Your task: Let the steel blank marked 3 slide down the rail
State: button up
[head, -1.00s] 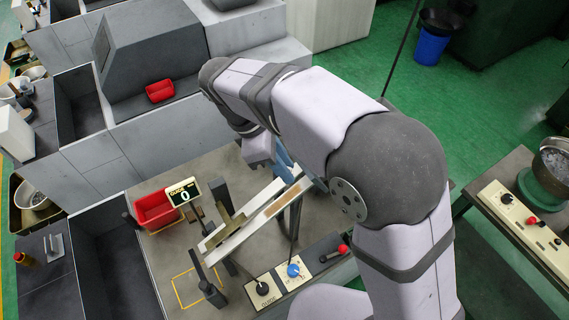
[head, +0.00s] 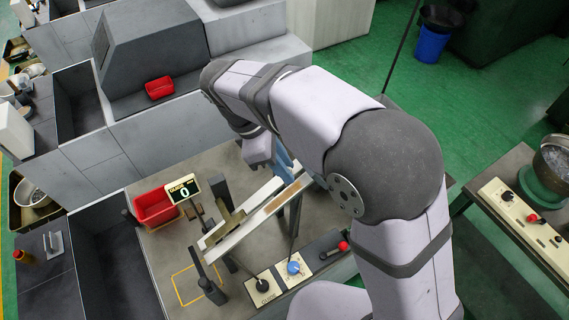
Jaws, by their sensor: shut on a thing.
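The sloping rail (head: 242,226) has pale side walls and a brown strip along its upper part. It runs down from the upper right to the lower left on the bench. My gripper (head: 284,163) is mostly hidden behind my arm, with a blue part showing near the rail's upper end. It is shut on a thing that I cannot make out. The steel blank marked 3 cannot be told in this view. No blank shows on the visible part of the rail.
A red bin (head: 156,206) and a counter display reading 0 (head: 184,189) stand left of the rail. A yellow outlined square (head: 184,287) lies before the rail's lower end. Control boxes with a blue knob (head: 293,267) and a red knob (head: 343,246) line the front edge.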

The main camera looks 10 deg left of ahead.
jog(key=shift+f, duration=0.6)
dwell(0.3)
jog(key=o, duration=1)
jog(key=shift+r, duration=0.1)
notch_tip(320, 180, up, 4)
jog(key=p, duration=0.4)
jog(key=shift+r, duration=1.45)
